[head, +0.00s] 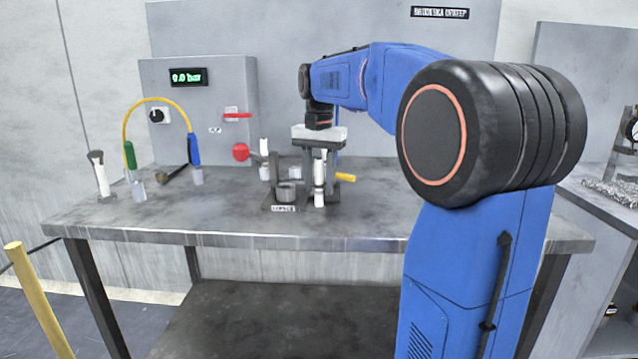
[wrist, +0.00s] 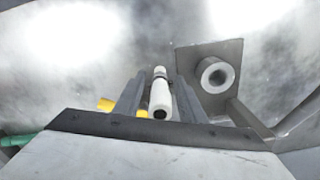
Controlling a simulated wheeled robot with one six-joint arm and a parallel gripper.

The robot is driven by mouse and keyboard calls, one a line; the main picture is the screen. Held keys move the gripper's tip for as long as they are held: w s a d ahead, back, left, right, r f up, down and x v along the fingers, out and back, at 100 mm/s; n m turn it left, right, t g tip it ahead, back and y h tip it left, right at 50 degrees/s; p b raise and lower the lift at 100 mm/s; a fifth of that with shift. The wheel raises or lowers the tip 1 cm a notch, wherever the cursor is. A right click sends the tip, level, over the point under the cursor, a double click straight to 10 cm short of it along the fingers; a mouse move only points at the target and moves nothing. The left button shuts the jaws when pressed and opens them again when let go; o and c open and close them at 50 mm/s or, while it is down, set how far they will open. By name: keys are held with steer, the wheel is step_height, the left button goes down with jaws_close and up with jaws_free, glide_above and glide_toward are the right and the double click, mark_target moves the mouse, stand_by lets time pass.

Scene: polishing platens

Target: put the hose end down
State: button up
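My gripper (head: 320,178) points down over the middle of the bench. Its two fingers (wrist: 162,88) stand apart, and a slim white cylinder (wrist: 160,94) shows between them with a gap on each side. The cylinder (head: 319,188) looks upright, its foot low near the bench top. A yellow hose (head: 160,100) arches at the left of the bench. It has a green end (head: 130,156) and a blue end (head: 194,150), each above a pale clear tip. Neither end is in my gripper. I cannot tell which one is the task's hose end.
A grey cup-like fitting (head: 287,193) on a labelled base stands left of my gripper, also in the wrist view (wrist: 214,74). A yellow piece (head: 345,177) sticks out right. A red knob (head: 240,152) and a white bottle-like item (head: 100,173) stand left. The front bench (head: 220,225) is clear.

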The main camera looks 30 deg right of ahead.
mark_target(319, 159)
step_height(319, 159, up, 12)
steer(key=shift+r, duration=0.1)
stand_by(0.5)
